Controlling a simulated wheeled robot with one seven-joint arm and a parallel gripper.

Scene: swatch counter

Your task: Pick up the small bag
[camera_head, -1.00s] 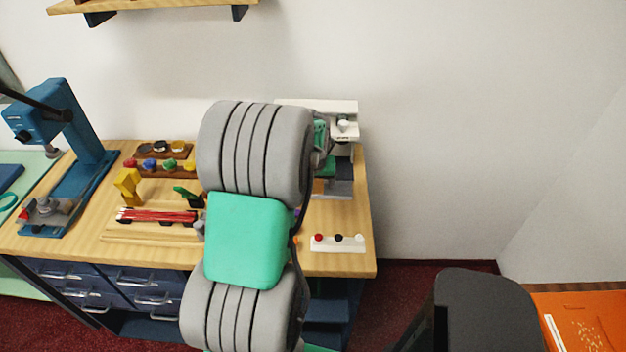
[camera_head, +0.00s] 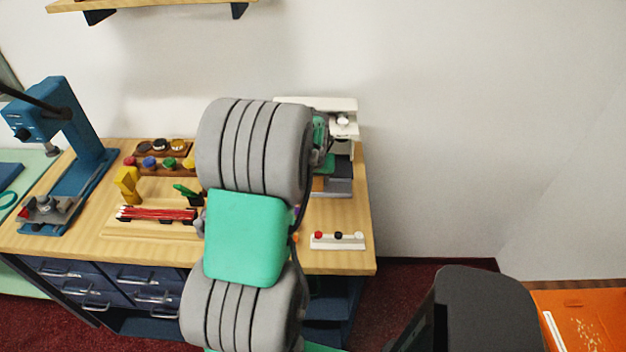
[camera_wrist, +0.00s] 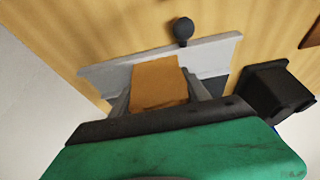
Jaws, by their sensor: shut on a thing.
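The small bag (camera_wrist: 157,78) is a tan-orange, flat-looking block shape in the wrist view. My gripper (camera_wrist: 160,92) is shut on it, with one grey finger on each side. The bag's lower part is hidden by the gripper's dark front edge. In the head view my arm covers the gripper and most of what is around it. A small brown patch shows right of the arm there, but I cannot tell if it is the bag.
A white and grey machine (camera_head: 343,106) stands at the counter's back right. A white strip with coloured buttons (camera_head: 338,241) lies near the front right. A pencil tray (camera_head: 158,215) and jar rack (camera_head: 155,165) sit left. The wrist view shows a black box (camera_wrist: 278,90) and round dark knob (camera_wrist: 183,28).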

